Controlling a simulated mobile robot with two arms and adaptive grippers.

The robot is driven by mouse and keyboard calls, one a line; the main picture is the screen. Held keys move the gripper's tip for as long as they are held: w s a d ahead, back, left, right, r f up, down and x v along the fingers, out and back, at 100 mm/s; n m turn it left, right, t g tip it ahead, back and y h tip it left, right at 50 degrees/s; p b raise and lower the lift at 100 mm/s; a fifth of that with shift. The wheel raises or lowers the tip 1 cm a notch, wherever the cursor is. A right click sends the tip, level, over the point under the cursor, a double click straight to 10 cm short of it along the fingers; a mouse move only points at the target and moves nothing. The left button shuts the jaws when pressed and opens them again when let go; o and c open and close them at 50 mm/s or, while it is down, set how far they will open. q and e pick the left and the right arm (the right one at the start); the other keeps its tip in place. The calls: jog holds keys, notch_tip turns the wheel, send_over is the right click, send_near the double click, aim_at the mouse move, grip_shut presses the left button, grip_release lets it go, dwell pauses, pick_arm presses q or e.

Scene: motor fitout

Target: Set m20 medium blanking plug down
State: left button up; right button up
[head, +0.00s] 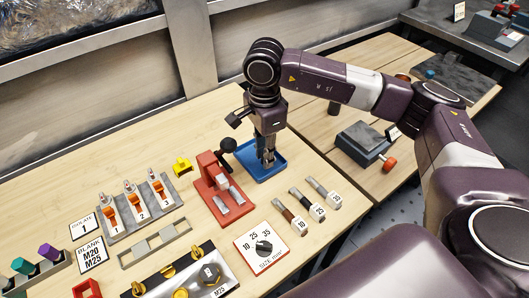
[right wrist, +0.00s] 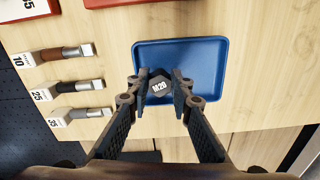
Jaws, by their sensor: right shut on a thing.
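The M20 medium blanking plug (right wrist: 159,84) is a dark hexagonal cap with a white M20 label in the right wrist view. My right gripper (right wrist: 161,86) is shut on it, with one fingertip on each side. The gripper points down over the blue tray (right wrist: 205,48). In the head view, my right gripper (head: 266,160) reaches down to the blue tray (head: 281,160), and the plug is hard to make out there. I cannot tell whether the plug touches the tray floor. The tray is otherwise empty where it shows. My left gripper is not in view.
A red press-like fixture (head: 224,207) with a black knob stands just left of the tray. Several labelled ferrules (head: 316,191) lie in front of it. A size dial card (head: 262,247) is nearer. A grey fixture (head: 375,145) stands to the right.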

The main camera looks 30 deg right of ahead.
jog(key=shift+f, duration=0.2)
jog(key=o, duration=0.9)
jog(key=shift+r, duration=0.1)
jog(key=shift+r, duration=0.1)
notch_tip(320, 180, up, 12)
jog(key=shift+r+b, duration=0.1)
jog(key=shift+b, duration=0.85)
